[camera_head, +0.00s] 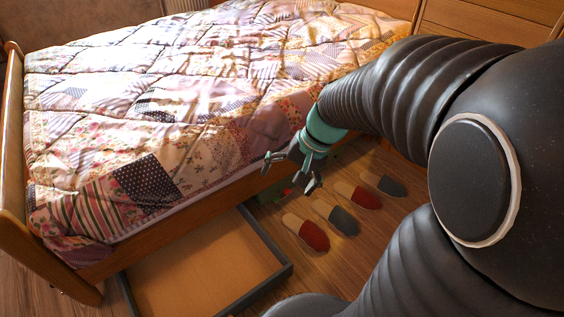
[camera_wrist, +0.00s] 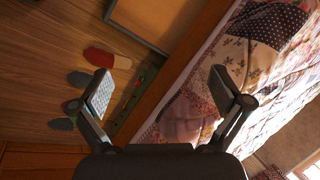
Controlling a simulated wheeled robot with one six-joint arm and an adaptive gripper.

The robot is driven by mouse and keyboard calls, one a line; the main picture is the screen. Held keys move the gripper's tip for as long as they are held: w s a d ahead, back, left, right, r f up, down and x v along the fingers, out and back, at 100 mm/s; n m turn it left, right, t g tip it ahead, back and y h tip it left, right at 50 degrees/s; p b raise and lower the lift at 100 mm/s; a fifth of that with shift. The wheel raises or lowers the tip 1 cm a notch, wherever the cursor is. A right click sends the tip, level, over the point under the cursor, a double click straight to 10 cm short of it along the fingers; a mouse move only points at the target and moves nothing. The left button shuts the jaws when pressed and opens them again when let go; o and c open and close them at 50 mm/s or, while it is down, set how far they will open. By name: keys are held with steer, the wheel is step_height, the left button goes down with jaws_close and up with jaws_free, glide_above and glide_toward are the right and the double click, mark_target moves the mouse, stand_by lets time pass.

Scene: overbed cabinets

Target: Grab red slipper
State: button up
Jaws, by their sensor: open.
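Two red slippers with tan insoles lie on the wooden floor beside the bed. In the head view, one red slipper (camera_head: 313,236) is nearest the drawer and another red slipper (camera_head: 366,198) lies farther right, with a grey slipper (camera_head: 343,219) between them. A second grey slipper (camera_head: 391,186) is at the right end of the row. My gripper (camera_head: 290,172) is open and empty, above the floor by the bed's side. In the wrist view, my gripper (camera_wrist: 160,92) has its fingers spread wide, and a red slipper (camera_wrist: 98,57) shows beyond the left finger.
The bed with its patchwork quilt (camera_head: 150,110) stands close to my gripper. A low open drawer (camera_head: 262,243) with a grey rim sticks out from under the bed, left of the slippers. A green item (camera_wrist: 147,80) lies along the bed's base. My own arm hides the floor at right.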

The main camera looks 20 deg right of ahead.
steer(key=w+d+f+m+y, duration=0.3)
steer(key=w+d+f+m, duration=0.25)
steer(key=w+f, duration=0.35)
steer(key=m+t+y, duration=0.2)
steer(key=m+t, duration=0.4)
steer(key=m, duration=0.6)
glide_above(311, 229)
steer(key=s, duration=0.4)
step_height(311, 229, down, 24)
steer(key=s+d+f+m+t+h, duration=0.1)
steer(key=s+d+f+m+h, duration=0.15)
steer(key=f, duration=0.55)
steer(key=s+d+f+m+t+h, duration=0.1)
steer(key=s+d+f+m, duration=0.2)
steer(key=f, duration=0.4)
steer(key=shift+m, duration=0.4)
steer(key=x, duration=0.9)
steer(key=shift+w+d+r+p, duration=0.1)
steer(key=shift+w+r+p, duration=0.15)
steer(key=shift+p, duration=0.1)
steer(key=shift+x, duration=2.75)
steer(key=shift+d, duration=0.2)
steer(key=c, duration=1)
